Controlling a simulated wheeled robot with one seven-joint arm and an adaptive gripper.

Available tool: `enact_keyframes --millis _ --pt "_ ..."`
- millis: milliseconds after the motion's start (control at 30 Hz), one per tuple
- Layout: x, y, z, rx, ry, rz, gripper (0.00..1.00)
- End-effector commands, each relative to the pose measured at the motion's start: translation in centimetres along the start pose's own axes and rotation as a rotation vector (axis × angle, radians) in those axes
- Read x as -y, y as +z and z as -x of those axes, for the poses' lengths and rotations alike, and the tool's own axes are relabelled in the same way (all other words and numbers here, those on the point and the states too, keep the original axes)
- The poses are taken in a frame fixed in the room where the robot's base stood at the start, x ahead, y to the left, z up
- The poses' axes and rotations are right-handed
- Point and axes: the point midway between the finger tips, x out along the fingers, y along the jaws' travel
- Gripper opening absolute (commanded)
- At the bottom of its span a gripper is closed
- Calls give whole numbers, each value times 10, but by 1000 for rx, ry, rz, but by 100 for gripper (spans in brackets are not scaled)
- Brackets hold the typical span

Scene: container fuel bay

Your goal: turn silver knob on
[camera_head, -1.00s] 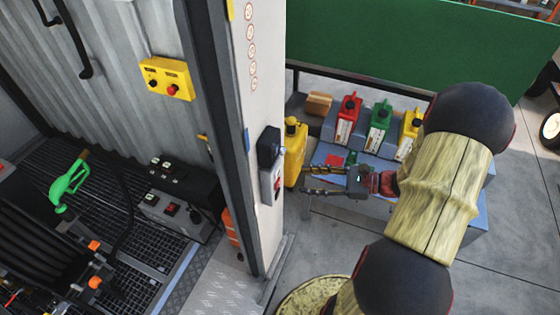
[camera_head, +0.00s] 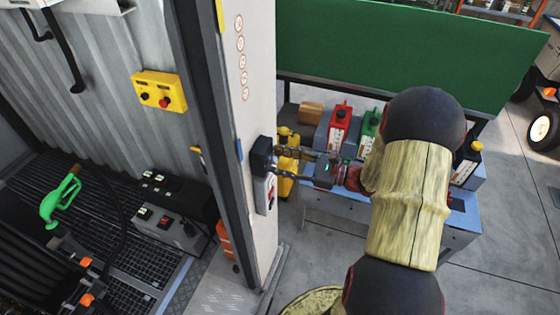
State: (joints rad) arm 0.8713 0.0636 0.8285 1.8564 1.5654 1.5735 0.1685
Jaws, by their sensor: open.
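A black box (camera_head: 263,155) is mounted on the outer face of the white container post. I cannot make out a silver knob on either; the side of the black box facing my gripper is not clearly visible. My gripper (camera_head: 277,163) is open, its two dark fingers pointing left, one above the other. The fingertips are at the right side of the black box; I cannot tell whether they touch it. Nothing shows between the fingers.
A blue-grey bench (camera_head: 345,205) behind my arm carries a red can (camera_head: 338,130) and a green can (camera_head: 369,133). A yellow container (camera_head: 287,182) stands behind the fingers. Inside the container are a yellow button box (camera_head: 159,91) and a green fuel nozzle (camera_head: 59,198).

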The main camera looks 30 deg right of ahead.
Motion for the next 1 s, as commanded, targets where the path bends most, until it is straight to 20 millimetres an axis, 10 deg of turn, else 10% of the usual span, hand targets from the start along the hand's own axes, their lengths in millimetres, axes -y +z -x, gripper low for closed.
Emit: enact_keyframes --millis 1000 --pt "0 0 0 0 0 0 0"
